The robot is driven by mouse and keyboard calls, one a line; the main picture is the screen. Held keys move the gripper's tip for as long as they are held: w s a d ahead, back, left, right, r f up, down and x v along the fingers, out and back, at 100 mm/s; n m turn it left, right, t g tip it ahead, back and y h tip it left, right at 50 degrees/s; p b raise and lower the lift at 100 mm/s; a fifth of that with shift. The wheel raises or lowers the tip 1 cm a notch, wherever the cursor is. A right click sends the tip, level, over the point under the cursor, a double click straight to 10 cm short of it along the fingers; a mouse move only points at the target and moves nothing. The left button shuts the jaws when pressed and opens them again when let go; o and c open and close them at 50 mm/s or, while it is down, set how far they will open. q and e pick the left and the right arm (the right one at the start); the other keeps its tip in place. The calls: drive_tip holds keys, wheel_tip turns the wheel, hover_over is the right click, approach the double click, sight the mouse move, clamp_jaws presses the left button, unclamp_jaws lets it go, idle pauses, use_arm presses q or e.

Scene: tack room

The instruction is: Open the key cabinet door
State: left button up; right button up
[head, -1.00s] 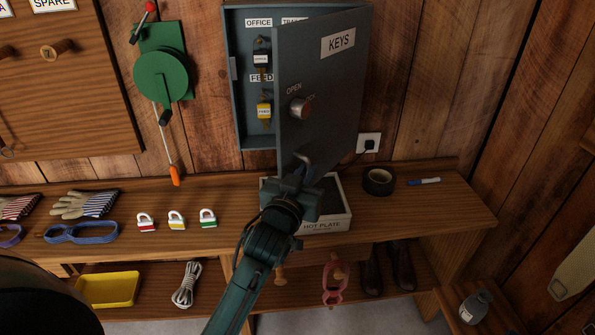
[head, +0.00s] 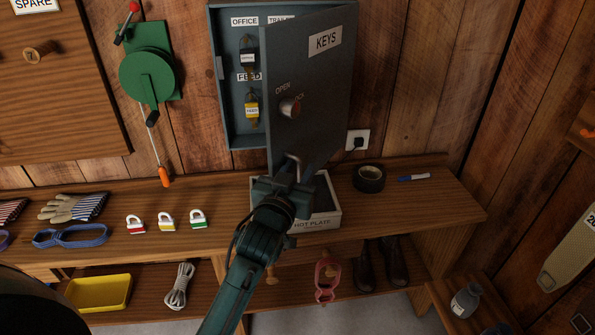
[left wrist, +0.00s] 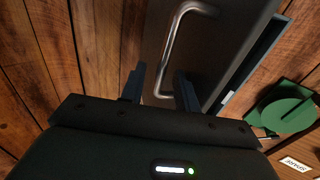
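The grey key cabinet (head: 216,100) hangs on the plank wall. Its door (head: 325,95), labelled KEYS, stands partly open, its left edge swung out and hooks with keys showing inside. A metal bar handle (head: 294,160) is low on the door, also large in the left wrist view (left wrist: 177,45). My left gripper (head: 290,178) is at this handle. In the left wrist view its fingers (left wrist: 160,90) are apart, with the handle's near end between them and gaps visible on both sides. My right gripper is not in view.
Below the cabinet, a bench (head: 225,215) holds a HOT PLATE box (head: 318,222) right by my left gripper, black tape (head: 369,178), a marker and several padlocks. A green winch (head: 150,75) hangs left of the cabinet. The bench's right end is mostly clear.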

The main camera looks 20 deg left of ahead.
use_arm(q)
drive_tip(key=shift+s+f, duration=0.1)
drive_tip(key=s+b, duration=0.1)
drive_tip(key=s, duration=0.6)
drive_tip(key=shift+s, duration=0.15)
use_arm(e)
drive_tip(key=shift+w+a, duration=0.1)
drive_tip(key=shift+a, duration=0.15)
use_arm(q)
drive_tip(key=shift+d, duration=0.1)
drive_tip(key=shift+c, duration=0.2)
